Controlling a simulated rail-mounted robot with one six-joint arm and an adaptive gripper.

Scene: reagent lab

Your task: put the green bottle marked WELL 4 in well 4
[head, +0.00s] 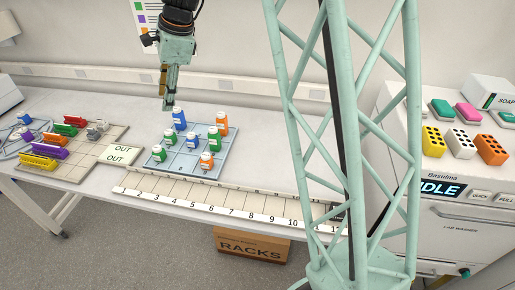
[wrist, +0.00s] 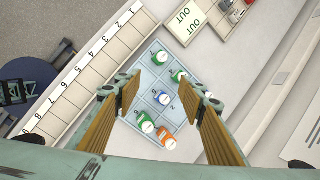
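My gripper (head: 168,105) hangs above the back left of the blue tray (head: 190,170). In the wrist view my gripper (wrist: 165,94) is open, its fingers wide apart with nothing held; a blue bottle (wrist: 161,97) shows below, between them. Green bottles with white caps stand on the tray: one at the left (head: 158,154), one behind it (head: 170,137), one at the right (head: 214,138). Their labels are too small to read, so I cannot tell which is WELL 4. Well 4 is in the numbered white strip (head: 183,204) along the front; it looks empty.
Blue and orange bottles (head: 222,123) stand among the green ones. An OUT plate (head: 118,155) and a tray with coloured racks (head: 65,130) lie to the left. A washer (head: 450,210) stands at the right. The bench behind the tray is clear.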

